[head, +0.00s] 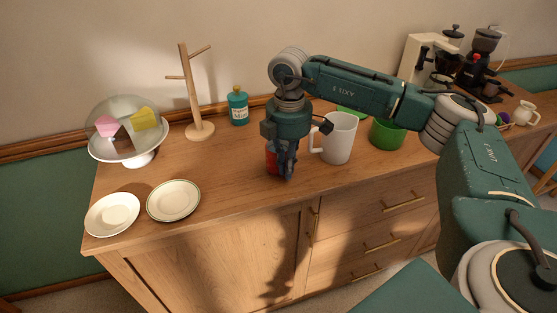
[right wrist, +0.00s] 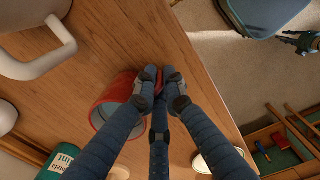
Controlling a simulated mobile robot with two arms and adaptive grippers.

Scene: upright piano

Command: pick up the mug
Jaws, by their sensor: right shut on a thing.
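A red mug (head: 271,158) is at the front middle of the wooden sideboard, mostly hidden behind my right gripper (head: 286,174) in the head view. In the right wrist view the red mug (right wrist: 104,113) lies below the fingers, with its round opening partly covered. My right gripper (right wrist: 159,88) points down and its fingers are closed on the mug's near side. I cannot tell whether the mug touches the wood.
A wooden mug tree (head: 199,130), a teal tin (head: 238,106), a domed cake stand (head: 137,156) and two plates (head: 174,200) are to the left.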

